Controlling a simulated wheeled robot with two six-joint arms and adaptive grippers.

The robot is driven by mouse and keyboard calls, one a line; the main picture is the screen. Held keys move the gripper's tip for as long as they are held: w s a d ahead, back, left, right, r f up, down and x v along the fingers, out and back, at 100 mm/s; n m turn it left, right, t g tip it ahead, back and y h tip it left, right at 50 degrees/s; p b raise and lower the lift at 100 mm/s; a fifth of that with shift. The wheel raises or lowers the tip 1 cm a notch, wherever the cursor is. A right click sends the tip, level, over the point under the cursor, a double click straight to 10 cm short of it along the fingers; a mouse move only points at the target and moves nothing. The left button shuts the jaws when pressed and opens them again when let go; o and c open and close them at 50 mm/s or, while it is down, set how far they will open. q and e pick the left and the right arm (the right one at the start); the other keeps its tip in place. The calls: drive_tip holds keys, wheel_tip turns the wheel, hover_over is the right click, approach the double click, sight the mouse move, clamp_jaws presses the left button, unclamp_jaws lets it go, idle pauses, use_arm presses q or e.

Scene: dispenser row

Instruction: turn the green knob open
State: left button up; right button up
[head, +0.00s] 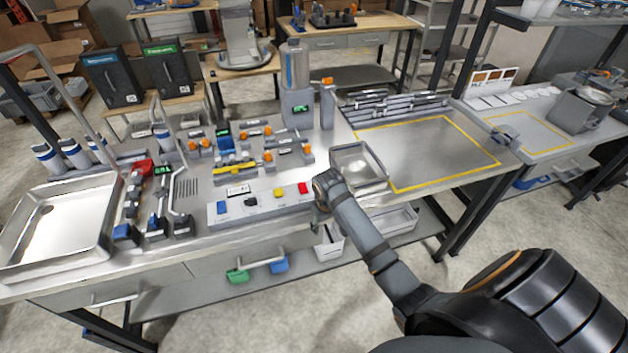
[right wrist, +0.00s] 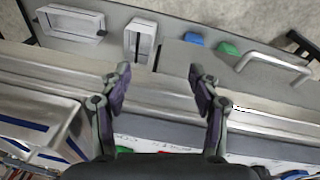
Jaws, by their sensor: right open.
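A green patch (right wrist: 123,150), probably the green knob, shows at the lower edge of the right wrist view, partly hidden by my gripper's finger base. It is beside a red control (right wrist: 165,150). In the head view I cannot make it out; my right gripper covers the right end of the light grey control panel (head: 258,206). My right gripper (head: 318,222) hangs over the bench's front edge beside that panel. In the right wrist view its two fingers (right wrist: 158,74) are apart with nothing between them. My left gripper is not in view.
The panel also bears a blue control (head: 221,208), a yellow one (head: 278,192) and a red one (head: 302,188). A steel tray (head: 358,163) is right of my gripper.

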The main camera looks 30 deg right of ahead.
drive_tip(key=shift+m+g, duration=0.4)
drive_tip(key=shift+m, duration=0.1)
drive_tip(key=w+d+r, duration=0.1)
drive_tip(key=w+r, duration=0.1)
drive_tip(key=r, duration=0.1)
drive_tip(key=w+d+r, duration=0.1)
drive_tip(key=w+r, duration=0.2)
drive_tip(key=w+d+r, duration=0.1)
drive_tip(key=w+r, duration=0.1)
drive_tip(key=w, duration=0.1)
drive_tip(key=shift+d+r, duration=0.2)
drive_tip(key=shift+r, duration=0.2)
drive_tip(key=w+d+r+m+y, duration=0.1)
drive_tip(key=w+d+r, duration=0.25)
drive_tip(key=r, duration=0.45)
drive_tip(key=shift+g, duration=0.4)
drive_tip(key=f+p, duration=0.1)
drive_tip(key=f, duration=0.6)
drive_tip(key=a+f+p, duration=0.1)
drive_tip(key=f, duration=0.2)
drive_tip(key=shift+f+p, duration=0.3)
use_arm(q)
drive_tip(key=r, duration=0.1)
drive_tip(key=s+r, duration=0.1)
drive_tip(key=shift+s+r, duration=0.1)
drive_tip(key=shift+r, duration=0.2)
use_arm(e)
drive_tip(key=c, duration=1.2)
drive_tip(key=shift+o, duration=0.2)
